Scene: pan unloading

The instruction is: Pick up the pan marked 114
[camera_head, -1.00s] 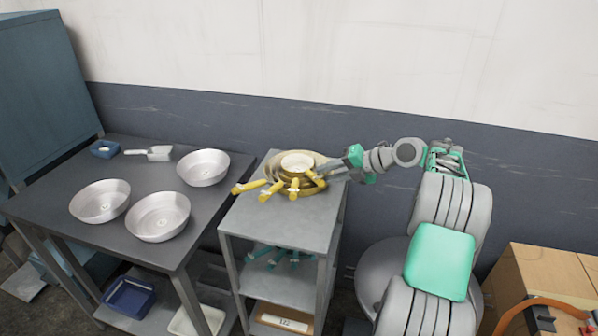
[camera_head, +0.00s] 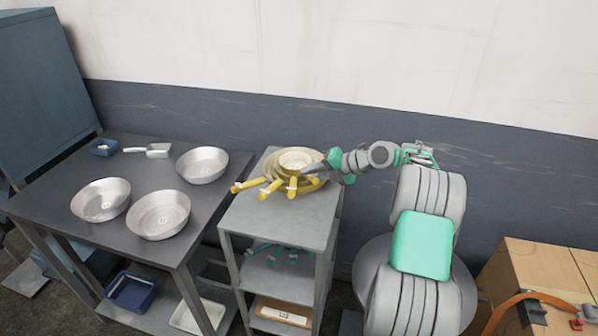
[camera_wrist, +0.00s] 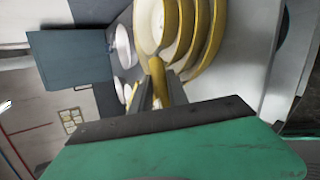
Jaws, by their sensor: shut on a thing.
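A nested stack of yellow pans with pale insides stands on top of the grey shelf unit (camera_head: 265,222). The smallest pan (camera_head: 296,158) sits uppermost; it also shows in the wrist view (camera_wrist: 148,25). Several yellow handles (camera_head: 273,188) fan out toward the front and left. My gripper (camera_head: 311,169) is at the right side of the stack. In the wrist view its fingers (camera_wrist: 160,92) are shut on a yellow handle (camera_wrist: 157,70) that appears to run to the smallest pan. I cannot read the mark 114 on any pan. Whether the held pan is clear of the stack cannot be told.
A dark table (camera_head: 95,226) on the left holds metal bowls (camera_head: 158,216), a scoop (camera_head: 158,151) and a small blue box (camera_head: 104,147). Lower shelves of the unit hold teal-handled things (camera_head: 278,251) and a labelled box (camera_head: 284,313). The wall is close behind.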

